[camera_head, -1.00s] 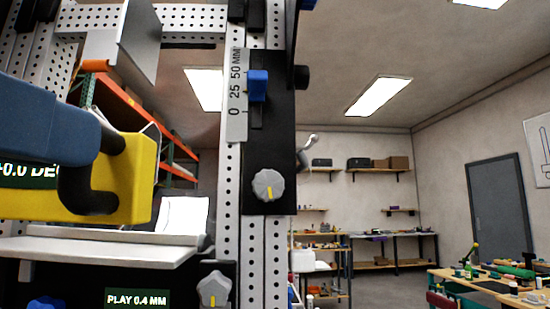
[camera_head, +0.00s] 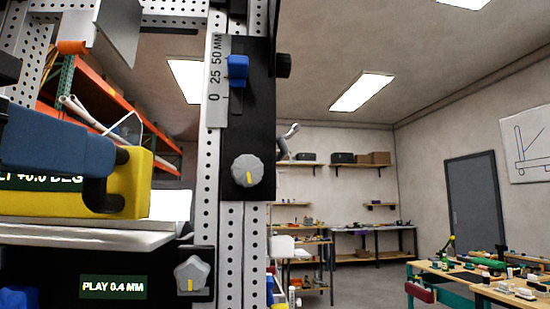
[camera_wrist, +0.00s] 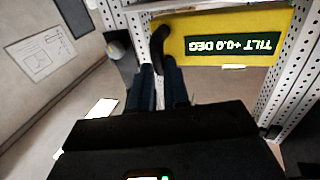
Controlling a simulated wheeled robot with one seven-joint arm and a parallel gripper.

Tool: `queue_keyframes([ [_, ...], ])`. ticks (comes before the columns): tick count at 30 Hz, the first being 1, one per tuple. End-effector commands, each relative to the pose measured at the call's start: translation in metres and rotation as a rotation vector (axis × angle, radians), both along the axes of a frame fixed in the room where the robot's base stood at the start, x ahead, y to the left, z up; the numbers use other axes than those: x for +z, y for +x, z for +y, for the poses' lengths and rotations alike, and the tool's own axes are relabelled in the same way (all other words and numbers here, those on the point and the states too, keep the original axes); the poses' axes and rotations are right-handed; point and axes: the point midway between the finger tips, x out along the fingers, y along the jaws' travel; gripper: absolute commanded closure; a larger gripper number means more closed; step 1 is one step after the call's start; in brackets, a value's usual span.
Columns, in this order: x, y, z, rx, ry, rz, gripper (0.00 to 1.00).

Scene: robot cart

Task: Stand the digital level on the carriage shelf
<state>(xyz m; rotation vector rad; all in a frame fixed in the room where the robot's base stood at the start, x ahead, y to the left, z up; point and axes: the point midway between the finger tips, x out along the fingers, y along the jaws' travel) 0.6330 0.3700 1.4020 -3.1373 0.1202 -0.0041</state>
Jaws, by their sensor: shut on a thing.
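The digital level is a yellow bar (camera_head: 135,200) with a dark display reading +0.0 DEG, at the left of the head view. In the wrist view the level (camera_wrist: 215,25) fills the upper right, its TILT +0.0 DEG display upside down. My gripper (camera_head: 106,180), with blue fingers and dark tips, is shut on the level near its right end; it also shows in the wrist view (camera_wrist: 163,65). The carriage shelf (camera_head: 80,236) is a pale plate directly below. The level looks horizontal; I cannot tell whether it touches the shelf. The fingers hide part of its face.
A perforated upright (camera_head: 209,170) with a black scale plate and grey knob (camera_head: 246,170) stands right of the shelf. Another grey knob (camera_head: 192,273) and a PLAY 0.4 MM display (camera_head: 114,287) sit below it. Workbenches (camera_head: 430,275) stand farther right.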

Motion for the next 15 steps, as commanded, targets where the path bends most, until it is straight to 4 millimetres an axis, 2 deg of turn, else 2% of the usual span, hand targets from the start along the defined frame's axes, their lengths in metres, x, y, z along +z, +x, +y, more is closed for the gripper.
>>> queue_keyframes([
  [15, -0.0044, -0.0001, -0.0002, 0.0, 0.0, -0.001, 1.0],
])
